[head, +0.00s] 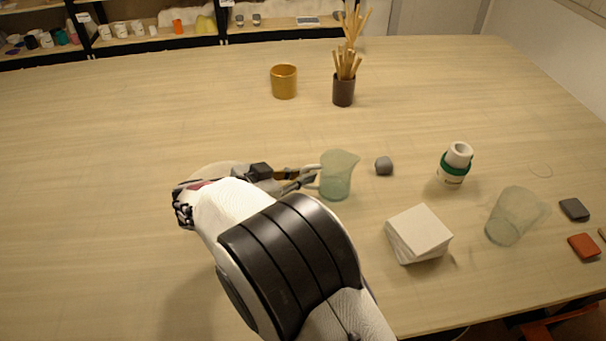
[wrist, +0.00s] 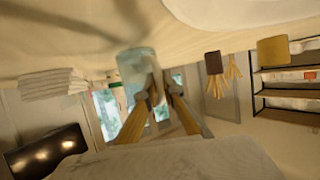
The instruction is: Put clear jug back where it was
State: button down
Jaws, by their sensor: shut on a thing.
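A pale green, see-through jug (head: 338,178) stands upright near the middle of the table in the head view. My gripper (head: 314,181) reaches it from the left and is shut on it. In the wrist view, which is upside down, the jug (wrist: 137,66) sits between the fingertips (wrist: 157,92). I cannot tell whether its base touches the table. A second see-through vessel, paler and jug-like (head: 512,218), stands apart at the right of the table.
A stack of white tiles (head: 418,234), a grey lump (head: 384,166) and a white bottle with a green band (head: 455,164) are to the right. A pale disc (head: 215,170) lies partly behind my arm. An amber pot (head: 284,82) and dark brush pot (head: 344,91) stand farther back. The left is clear.

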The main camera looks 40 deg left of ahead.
jog(key=c, duration=2.2)
grip_release()
jog(key=shift+f, duration=0.1)
jog(key=shift+s+r, duration=0.1)
jog(key=shift+r, duration=0.1)
jog(key=v, duration=1.1)
jog(key=shift+s+a+r, duration=0.15)
jog(key=shift+s+r, duration=0.05)
jog(key=shift+s, duration=0.15)
jog(key=shift+w, duration=0.1)
